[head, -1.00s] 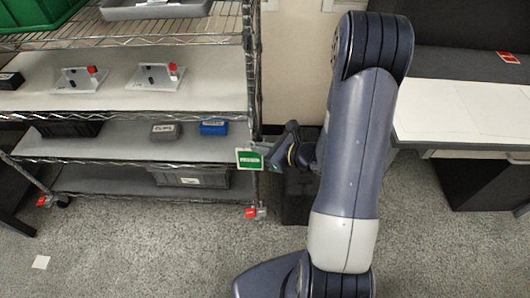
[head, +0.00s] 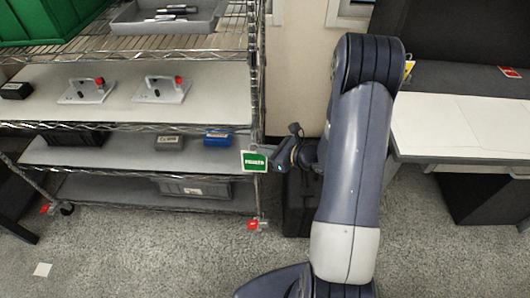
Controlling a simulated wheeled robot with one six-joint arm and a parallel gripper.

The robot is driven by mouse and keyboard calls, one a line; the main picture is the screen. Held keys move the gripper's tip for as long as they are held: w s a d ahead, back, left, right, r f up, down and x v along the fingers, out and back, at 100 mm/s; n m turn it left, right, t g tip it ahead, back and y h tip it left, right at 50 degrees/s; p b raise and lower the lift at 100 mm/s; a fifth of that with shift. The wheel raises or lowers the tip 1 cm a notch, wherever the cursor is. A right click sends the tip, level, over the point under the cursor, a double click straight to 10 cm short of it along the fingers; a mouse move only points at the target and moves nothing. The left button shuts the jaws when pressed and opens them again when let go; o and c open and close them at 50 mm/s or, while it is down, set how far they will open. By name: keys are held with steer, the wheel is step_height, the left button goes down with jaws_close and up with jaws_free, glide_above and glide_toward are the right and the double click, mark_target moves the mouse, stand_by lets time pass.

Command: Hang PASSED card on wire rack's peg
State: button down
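The PASSED card (head: 254,161) is a small green card with a white border and white lettering. It is upright in front of the wire rack's right front post (head: 257,100), near the lower shelves. My gripper (head: 271,158) is at the card's right edge and appears shut on it, small and partly dark in this view. I cannot make out the peg; it may be hidden behind the card or gripper. Whether the card touches the post cannot be told.
The wire rack's shelves hold grey fixtures (head: 162,89), a blue box (head: 218,138), a grey box (head: 168,143) and a green bin (head: 45,20). A desk (head: 465,130) stands at right. Grey floor (head: 150,250) in front is mostly clear.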

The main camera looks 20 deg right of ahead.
steer(key=shift+w+d+f+b, duration=0.1)
steer(key=shift+w+d+f, duration=0.15)
steer(key=shift+w, duration=0.5)
steer(key=shift+w+d+f+b, duration=0.15)
steer(key=shift+w+d+f, duration=0.1)
steer(key=shift+w, duration=0.5)
steer(key=shift+w+d+f+b, duration=0.1)
steer(key=shift+w+d+f, duration=0.15)
steer(key=shift+w, duration=0.5)
steer(key=shift+s+f+b, duration=0.1)
steer(key=shift+f+b, duration=0.15)
steer(key=shift+b, duration=0.2)
steer(key=c, duration=1.9)
jaws_free()
steer(key=shift+f, duration=0.1)
steer(key=o, duration=0.8)
steer(key=shift+r, duration=0.2)
steer(key=shift+d, duration=0.1)
steer(key=shift+s+d+r+p, duration=0.3)
steer(key=shift+s+d+r, duration=0.1)
steer(key=shift+d, duration=0.8)
steer(key=shift+s+d+r+p, duration=0.35)
steer(key=shift+d+r, duration=0.1)
steer(key=shift+d, duration=0.7)
steer(key=shift+s+d+r+p, duration=0.3)
steer(key=shift+d+r, duration=0.1)
steer(key=shift+d, duration=0.8)
